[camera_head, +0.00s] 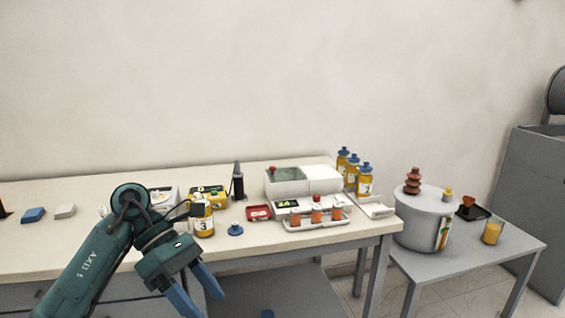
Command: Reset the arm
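My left arm comes in from the lower left, in front of the workbench. Its gripper (196,295) points down with two blue fingers spread apart, and I see nothing between them. It hangs in front of the bench's front edge, near the bottom of the view. My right gripper is not in view. A yellow bottle marked 3 (202,220) stands on the bench just behind my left wrist and is partly hidden by it.
The bench (330,243) holds a white device (290,183), a rack with orange-filled jars (315,217), a red tray (258,213) and several blue-capped bottles (364,180). At right, a low table (460,263) bears a grey cylinder (425,215) with a brown bushing (413,181).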

